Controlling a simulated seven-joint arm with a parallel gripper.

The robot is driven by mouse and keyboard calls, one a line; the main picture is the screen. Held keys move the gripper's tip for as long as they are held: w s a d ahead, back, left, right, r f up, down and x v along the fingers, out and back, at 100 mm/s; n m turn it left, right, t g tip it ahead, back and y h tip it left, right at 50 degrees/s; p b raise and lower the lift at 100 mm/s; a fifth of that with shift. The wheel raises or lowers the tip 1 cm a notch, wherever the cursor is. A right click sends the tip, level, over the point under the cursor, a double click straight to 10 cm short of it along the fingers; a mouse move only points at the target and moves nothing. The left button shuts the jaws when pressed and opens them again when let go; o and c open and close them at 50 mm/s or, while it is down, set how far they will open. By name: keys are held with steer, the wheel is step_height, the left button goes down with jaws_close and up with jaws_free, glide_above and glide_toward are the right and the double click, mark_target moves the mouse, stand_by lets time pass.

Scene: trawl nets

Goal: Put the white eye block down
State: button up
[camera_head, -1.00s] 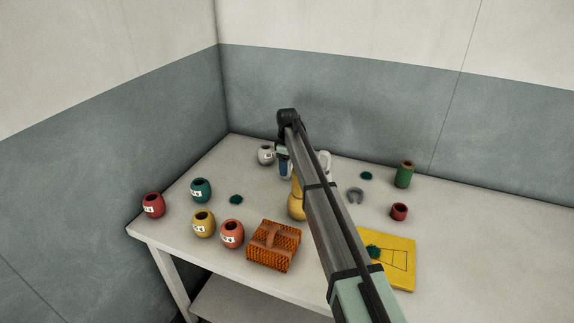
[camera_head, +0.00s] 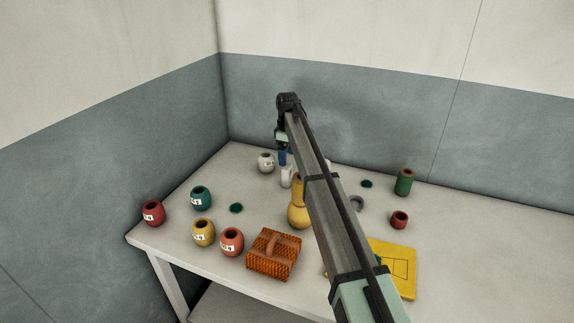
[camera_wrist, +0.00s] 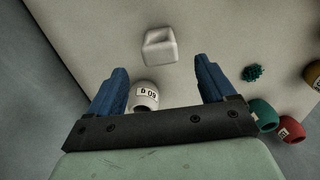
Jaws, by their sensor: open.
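The white eye block (camera_head: 287,176) stands on the table just below my gripper (camera_head: 283,158) in the head view. In the wrist view the white block (camera_wrist: 160,46) lies ahead of the fingertips, apart from both blue fingers. My gripper (camera_wrist: 161,66) is open and empty, raised above the table. My arm partly hides the area right of the block in the head view.
A white labelled jar (camera_head: 266,162) stands close to the block on its left. A yellow vase (camera_head: 298,213) is in front, and an orange basket (camera_head: 273,254) is nearer the front edge.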

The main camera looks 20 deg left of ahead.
steer(key=shift+r, duration=1.7)
